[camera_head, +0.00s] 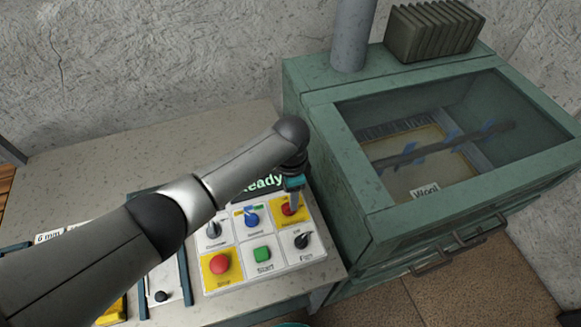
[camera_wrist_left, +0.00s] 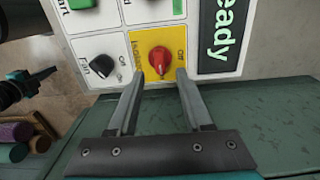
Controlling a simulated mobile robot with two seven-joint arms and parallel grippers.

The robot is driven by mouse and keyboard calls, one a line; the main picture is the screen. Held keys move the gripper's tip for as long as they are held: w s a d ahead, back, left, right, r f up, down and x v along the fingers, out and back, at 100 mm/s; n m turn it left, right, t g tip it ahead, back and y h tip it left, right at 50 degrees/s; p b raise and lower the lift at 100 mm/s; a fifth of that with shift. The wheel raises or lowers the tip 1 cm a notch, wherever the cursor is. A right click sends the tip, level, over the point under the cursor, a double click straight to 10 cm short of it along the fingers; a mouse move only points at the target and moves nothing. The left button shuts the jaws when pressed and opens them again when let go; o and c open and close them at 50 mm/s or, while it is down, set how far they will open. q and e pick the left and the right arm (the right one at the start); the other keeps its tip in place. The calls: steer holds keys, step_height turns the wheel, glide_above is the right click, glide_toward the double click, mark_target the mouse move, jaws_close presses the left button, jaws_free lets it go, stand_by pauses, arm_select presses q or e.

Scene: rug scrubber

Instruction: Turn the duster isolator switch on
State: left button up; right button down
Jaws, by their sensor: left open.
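The isolator switch is a red rotary knob (camera_wrist_left: 160,60) on a yellow plate, with "Off" lettered beside it. My left gripper (camera_wrist_left: 161,76) is open, with one fingertip on each side of the knob's near part. Whether the fingers touch it I cannot tell. In the head view my left gripper (camera_head: 292,194) reaches down over the panel. A dark and teal part at the left of the wrist view looks like my right gripper (camera_wrist_left: 30,88); its jaws are unclear.
The control panel (camera_head: 235,240) also holds a red stop button (camera_head: 220,264), a green start button (camera_head: 262,254), a blue knob (camera_head: 251,219) and a black fan knob (camera_head: 302,241). A display reading "Ready" (camera_head: 262,184) sits behind. The green duster cabinet (camera_head: 345,165) stands close on the right.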

arm_select(q)
step_height(320, 180, up, 12)
steer(key=shift+f+p, duration=0.2)
steer(key=shift+p, duration=0.15)
steer(key=shift+s+f, duration=0.1)
stand_by(0.4)
